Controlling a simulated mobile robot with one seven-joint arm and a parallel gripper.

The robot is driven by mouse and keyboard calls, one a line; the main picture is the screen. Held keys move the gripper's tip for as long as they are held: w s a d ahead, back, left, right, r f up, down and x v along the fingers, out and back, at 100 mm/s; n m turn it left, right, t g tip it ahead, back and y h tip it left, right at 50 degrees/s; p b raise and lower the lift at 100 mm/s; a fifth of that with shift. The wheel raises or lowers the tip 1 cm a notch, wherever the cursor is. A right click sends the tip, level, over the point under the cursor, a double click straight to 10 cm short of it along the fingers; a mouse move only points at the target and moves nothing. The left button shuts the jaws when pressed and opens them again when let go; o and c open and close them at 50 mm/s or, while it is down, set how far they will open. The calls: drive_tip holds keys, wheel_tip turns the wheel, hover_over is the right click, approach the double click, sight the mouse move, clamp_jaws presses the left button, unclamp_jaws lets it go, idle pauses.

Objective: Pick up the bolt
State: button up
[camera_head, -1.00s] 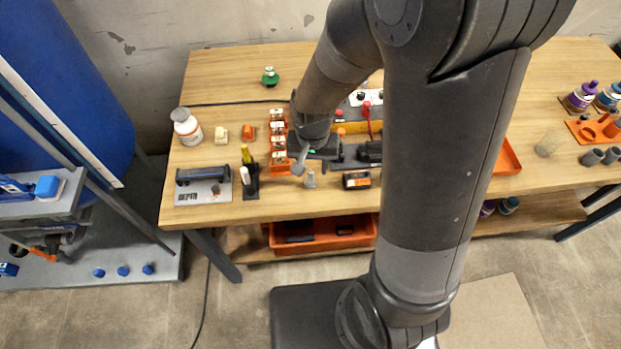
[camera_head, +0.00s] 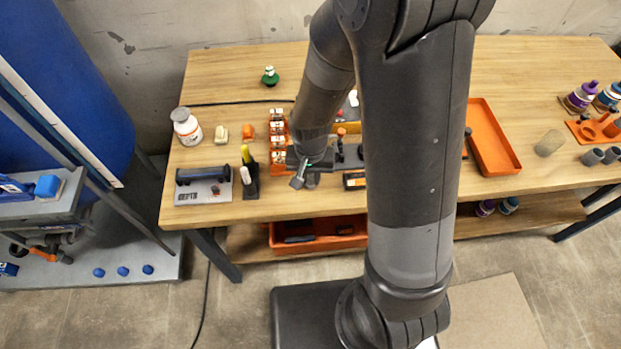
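My gripper (camera_head: 297,182) is over the front part of the wooden workbench (camera_head: 400,202), left of the middle. Its grey fingers point down towards the bench top, and I cannot tell whether they are open or shut. A small grey piece (camera_head: 313,180) shows just right of the fingers, partly covered by my gripper. It may be the bolt, but it is too small to be sure. I cannot tell whether the fingers touch it. My arm hides much of the middle of the bench.
An empty-looking orange tray (camera_head: 492,140) lies right of my arm.

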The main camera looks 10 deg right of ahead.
clamp_jaws()
drive_tip(key=shift+r, duration=0.1)
